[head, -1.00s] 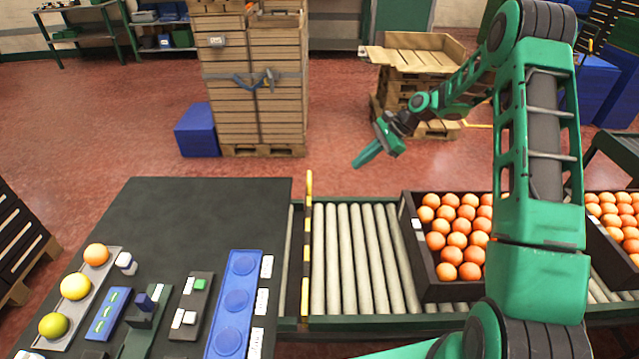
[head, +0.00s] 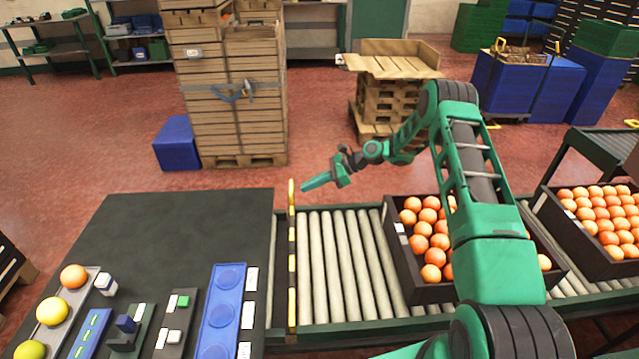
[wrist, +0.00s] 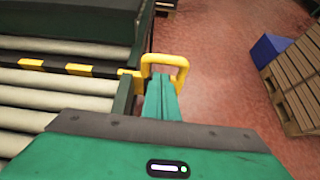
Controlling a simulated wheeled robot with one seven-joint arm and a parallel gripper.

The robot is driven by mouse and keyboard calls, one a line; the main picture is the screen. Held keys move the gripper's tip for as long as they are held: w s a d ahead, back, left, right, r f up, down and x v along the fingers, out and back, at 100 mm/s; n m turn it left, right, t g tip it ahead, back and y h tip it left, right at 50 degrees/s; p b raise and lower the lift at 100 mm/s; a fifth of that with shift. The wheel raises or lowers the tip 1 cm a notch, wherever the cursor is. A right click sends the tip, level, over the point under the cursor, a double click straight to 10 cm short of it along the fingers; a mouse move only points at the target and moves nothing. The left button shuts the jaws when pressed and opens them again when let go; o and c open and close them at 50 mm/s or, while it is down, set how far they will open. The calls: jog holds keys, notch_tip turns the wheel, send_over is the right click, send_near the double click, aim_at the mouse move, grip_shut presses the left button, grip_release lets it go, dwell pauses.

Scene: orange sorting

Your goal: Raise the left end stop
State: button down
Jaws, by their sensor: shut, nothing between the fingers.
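The left end stop (head: 292,262) is a yellow and black striped bar across the left end of the roller conveyor, beside the dark table. In the wrist view the striped bar (wrist: 80,68) lies across the rollers and ends in a yellow loop handle (wrist: 165,60) at the conveyor's far side. My gripper (head: 306,186) is shut and empty, just right of the bar's far end in the head view. In the wrist view my green fingertips (wrist: 162,88) are together and overlap the lower part of the loop; I cannot tell if they touch it.
A dark crate of oranges (head: 393,240) stands on the rollers to the right, under my arm. A second crate (head: 600,262) is further right. The dark table (head: 180,235) holds controls and fruit samples. Rollers (head: 340,260) between stop and crate are bare.

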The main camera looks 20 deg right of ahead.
jog(key=shift+x, duration=1.95)
jog(key=shift+r, duration=0.1)
notch_tip(320, 180, up, 8)
jog(key=shift+w, duration=0.1)
